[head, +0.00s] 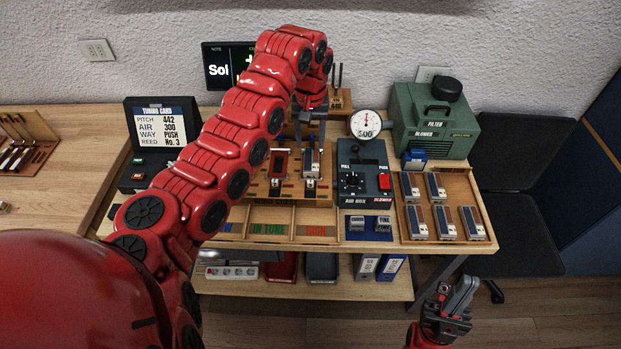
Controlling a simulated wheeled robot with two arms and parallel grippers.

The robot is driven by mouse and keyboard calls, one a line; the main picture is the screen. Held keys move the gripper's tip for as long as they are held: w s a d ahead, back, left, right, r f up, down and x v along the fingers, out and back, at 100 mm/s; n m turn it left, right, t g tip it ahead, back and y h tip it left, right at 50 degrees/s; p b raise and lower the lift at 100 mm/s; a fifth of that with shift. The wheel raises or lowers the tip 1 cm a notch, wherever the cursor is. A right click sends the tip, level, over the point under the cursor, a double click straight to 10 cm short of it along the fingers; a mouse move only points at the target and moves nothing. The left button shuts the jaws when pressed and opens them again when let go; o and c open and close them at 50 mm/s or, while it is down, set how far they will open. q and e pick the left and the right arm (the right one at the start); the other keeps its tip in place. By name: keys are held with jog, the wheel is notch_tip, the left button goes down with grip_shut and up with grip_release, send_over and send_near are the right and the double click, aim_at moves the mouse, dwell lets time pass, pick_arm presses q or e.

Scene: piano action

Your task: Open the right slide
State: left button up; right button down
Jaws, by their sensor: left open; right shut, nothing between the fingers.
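A wooden stand (257,188) at the middle of the workbench carries two upright slide pieces. The left one (279,163) has a dark red face. The right one (312,168) looks pale and metallic, with a dark lower part; whether it is open is too small to tell. My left gripper (309,143) reaches over from the left and points down at the right piece's top. Its fingers are apart, and I cannot tell whether they touch the piece. My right gripper (460,293) is shut and empty, low at the right, off the bench's front edge.
A grey air box (364,172) with a knob and red switch stands right of the stand, a round gauge (366,123) behind it. A wooden tray (446,189) of several blocks and a green blower (433,125) are further right. Labelled bins (268,228) lie in front.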

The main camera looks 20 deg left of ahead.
pick_arm(q)
send_over(311, 181)
notch_tip(311, 181, down, 11)
jog(key=shift+r, duration=0.15)
notch_tip(311, 181, down, 4)
jog(key=shift+s+a+p, duration=0.1)
jog(key=shift+p, duration=0.4)
jog(key=shift+f, duration=0.85)
grip_shut()
dwell(0.3)
